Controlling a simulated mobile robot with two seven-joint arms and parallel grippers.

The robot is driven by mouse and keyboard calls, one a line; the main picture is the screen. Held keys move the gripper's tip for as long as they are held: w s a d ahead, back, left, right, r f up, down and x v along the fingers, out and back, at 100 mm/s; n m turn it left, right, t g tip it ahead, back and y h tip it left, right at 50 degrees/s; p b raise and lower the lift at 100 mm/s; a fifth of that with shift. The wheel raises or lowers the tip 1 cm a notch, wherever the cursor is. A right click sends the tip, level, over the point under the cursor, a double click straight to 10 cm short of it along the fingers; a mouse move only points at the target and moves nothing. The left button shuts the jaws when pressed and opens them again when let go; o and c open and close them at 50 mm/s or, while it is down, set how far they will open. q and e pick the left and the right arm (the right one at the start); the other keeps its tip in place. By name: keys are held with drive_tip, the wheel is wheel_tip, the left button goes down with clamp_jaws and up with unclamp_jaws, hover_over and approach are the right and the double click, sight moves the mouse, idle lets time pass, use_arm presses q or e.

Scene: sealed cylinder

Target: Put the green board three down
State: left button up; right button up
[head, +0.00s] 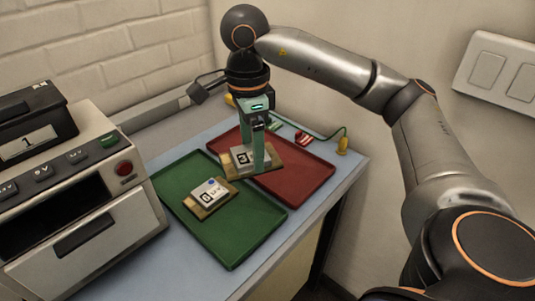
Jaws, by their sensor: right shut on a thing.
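My right gripper (257,160) points down and is shut on a board (268,160) with a tan base and a grey block. The block bears a white label with a dark digit, too small to read surely. The held board is over the left part of the red tray (308,178), near the green tray; I cannot tell whether it touches the tray. A second tan board (207,207) lies in the green tray (235,238). Its grey block has a blue dot and a label that looks like 0. My left gripper is not in view.
A grey device (92,210) with a red button stands at the left, with a black box (32,125) marked 1 on top. Behind the red tray lie a red-and-white item (303,138) and a green cable ending at a yellow plug (343,146). The green tray's front part is bare.

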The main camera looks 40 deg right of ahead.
drive_tip(key=m, duration=0.1)
drive_tip(key=d+r+m, duration=0.1)
drive_tip(key=m, duration=0.1)
drive_tip(key=shift+d+r, duration=0.15)
drive_tip(key=shift+d, duration=0.05)
drive_tip(key=shift+w+d+m, duration=0.1)
drive_tip(key=shift+d+m, duration=0.2)
drive_tip(key=w+d+f, duration=0.2)
drive_tip(key=d, duration=0.1)
drive_tip(key=w+d+f+b, duration=0.1)
drive_tip(key=w+d+f, duration=0.2)
drive_tip(key=w+d+f+b, duration=0.1)
drive_tip(key=w+d+f, duration=0.1)
drive_tip(key=d+f, duration=0.1)
drive_tip(key=shift+w+d+f, duration=0.45)
drive_tip(key=shift+f, duration=0.15)
drive_tip(key=shift+w+d+f, duration=0.1)
drive_tip(key=shift+d+f, duration=0.05)
drive_tip(key=shift+f, duration=0.75)
drive_tip(key=shift+w+d+f, duration=0.1)
drive_tip(key=shift+f, duration=0.8)
drive_tip(key=shift+f, duration=0.1)
